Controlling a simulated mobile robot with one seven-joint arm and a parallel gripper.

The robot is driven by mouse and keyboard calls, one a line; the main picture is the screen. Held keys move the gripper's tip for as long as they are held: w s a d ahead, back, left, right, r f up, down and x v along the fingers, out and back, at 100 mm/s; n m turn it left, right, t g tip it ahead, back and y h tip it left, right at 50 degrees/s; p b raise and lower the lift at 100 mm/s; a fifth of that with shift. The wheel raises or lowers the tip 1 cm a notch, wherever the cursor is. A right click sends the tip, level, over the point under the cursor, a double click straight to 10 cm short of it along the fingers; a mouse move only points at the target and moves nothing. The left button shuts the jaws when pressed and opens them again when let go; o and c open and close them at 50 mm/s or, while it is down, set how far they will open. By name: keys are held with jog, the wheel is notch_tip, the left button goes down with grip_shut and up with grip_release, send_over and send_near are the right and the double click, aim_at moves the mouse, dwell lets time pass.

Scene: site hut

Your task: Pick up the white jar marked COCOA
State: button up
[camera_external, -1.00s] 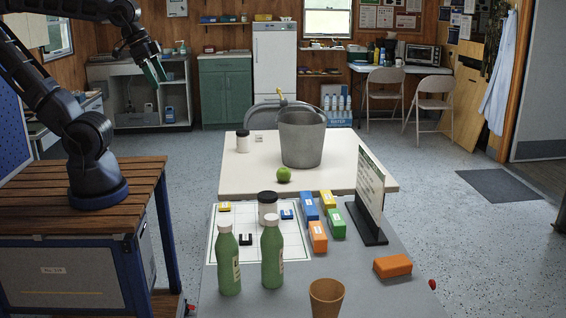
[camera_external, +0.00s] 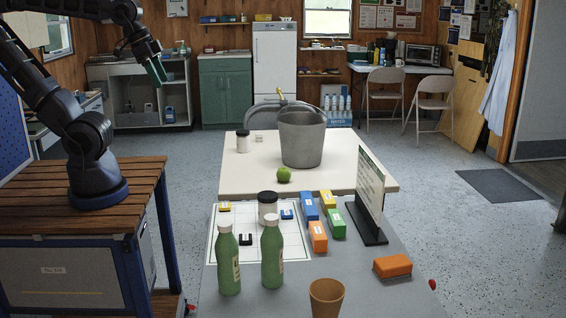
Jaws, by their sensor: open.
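Two white jars with dark lids show in the external view. One jar (camera_external: 243,142) stands upright on the white table, towards its far left corner. The other jar (camera_external: 267,210) stands upright on the grid sheet on the grey table, behind the two green bottles. No marking can be read on either, so I cannot tell which one is COCOA. My gripper (camera_external: 157,73) is open and empty, raised at the upper left, well apart from both jars.
Green bottles (camera_external: 228,262) (camera_external: 272,255) stand in front of the nearer jar. A metal bucket (camera_external: 301,140) and a green apple (camera_external: 284,175) are on the white table. Coloured blocks (camera_external: 318,236), an upright sign board (camera_external: 369,192) and a tan cup (camera_external: 326,297) occupy the grey table.

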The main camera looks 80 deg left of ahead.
jog(key=w+a+r+n+g, duration=0.1)
jog(key=w+a+n, duration=0.2)
jog(key=w+a, duration=0.4)
jog(key=w+a+n, duration=0.3)
jog(key=w+a, duration=0.2)
jog(key=w, duration=0.5)
jog(key=w+a+f+n+g, duration=0.1)
jog(key=w+a+f+n, duration=0.15)
jog(key=w+a, duration=0.4)
jog(key=w+a+f+n+g, duration=0.1)
jog(key=w+a+f+n, duration=0.2)
jog(key=a, duration=0.7)
jog(key=n+g, duration=0.2)
jog(key=n, duration=0.5)
send_over(244, 132)
notch_tip(244, 132, down, 28)
jog(key=shift+w+a+r, duration=0.15)
jog(key=shift+r, duration=0.1)
jog(key=shift+a+f, duration=0.2)
jog(key=shift+f, duration=0.3)
notch_tip(244, 132, down, 5)
jog(key=shift+s+a+f, duration=0.1)
jog(key=shift+s+f, duration=0.15)
jog(key=shift+f, duration=1.1)
jog(key=shift+s+a+f, duration=0.1)
jog(key=shift+s+f, duration=0.1)
jog(key=shift+f, duration=1.1)
jog(key=c, duration=1.3)
